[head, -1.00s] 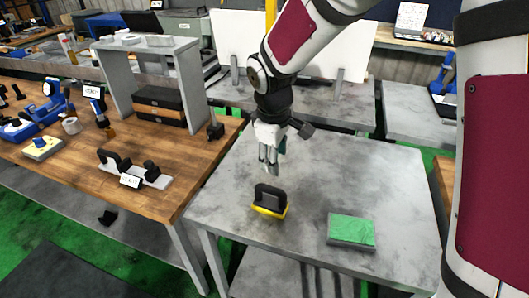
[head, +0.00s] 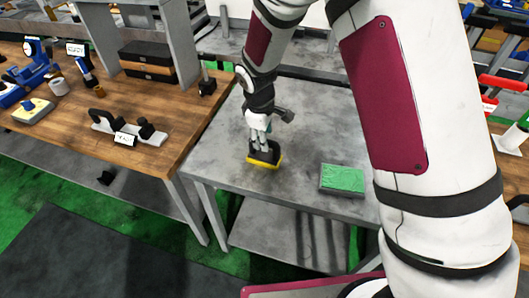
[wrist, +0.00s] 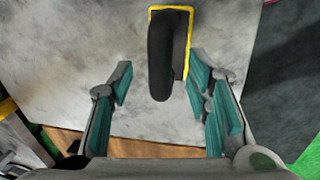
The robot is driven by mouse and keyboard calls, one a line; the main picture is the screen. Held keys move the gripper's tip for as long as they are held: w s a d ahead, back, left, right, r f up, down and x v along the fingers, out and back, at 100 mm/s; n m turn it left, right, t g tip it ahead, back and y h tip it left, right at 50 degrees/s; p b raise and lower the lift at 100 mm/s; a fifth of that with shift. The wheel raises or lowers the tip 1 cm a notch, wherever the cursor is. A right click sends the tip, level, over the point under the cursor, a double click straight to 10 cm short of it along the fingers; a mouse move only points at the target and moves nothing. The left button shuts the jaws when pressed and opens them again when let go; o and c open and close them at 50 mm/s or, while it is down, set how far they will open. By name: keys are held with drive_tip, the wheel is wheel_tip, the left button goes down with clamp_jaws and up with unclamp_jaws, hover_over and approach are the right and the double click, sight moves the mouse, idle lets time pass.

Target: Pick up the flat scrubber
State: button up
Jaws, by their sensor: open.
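The flat scrubber, which I take to be the piece with a black upright handle and a yellow base (head: 265,157), sits on the grey table near its front left. In the wrist view its black handle (wrist: 166,58) and yellow edge stand at the upper middle, between the lines of the two fingers. My gripper (head: 260,137) is just above and behind the handle. In the wrist view my gripper (wrist: 160,78) is open, with teal pads on either side of the handle; the right pad looks closer to it. I cannot tell whether any pad touches.
A green-topped block (head: 342,179) lies on the grey table (head: 305,125) to the right, with bare tabletop between. A wooden bench (head: 150,95) on the left holds a plane-like tool (head: 128,130) and other items. My arm crosses the right side.

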drive_tip(key=shift+w+d+f+p, duration=0.15)
drive_tip(key=shift+f+p, duration=0.05)
drive_tip(key=shift+f, duration=0.8)
drive_tip(key=shift+w+d+f+p, duration=0.1)
drive_tip(key=shift+w+f+p, duration=0.05)
drive_tip(key=shift+f, duration=0.85)
clamp_jaws()
drive_tip(key=shift+r, duration=0.15)
drive_tip(key=shift+w+r, duration=0.1)
drive_tip(key=shift+r, duration=0.45)
wheel_tip(320, 180, up, 2)
drive_tip(key=shift+b, duration=0.5)
drive_tip(key=s+r, duration=0.1)
drive_tip(key=s, duration=1.5)
drive_tip(key=shift+d+r, duration=0.3)
drive_tip(key=shift+d, duration=0.15)
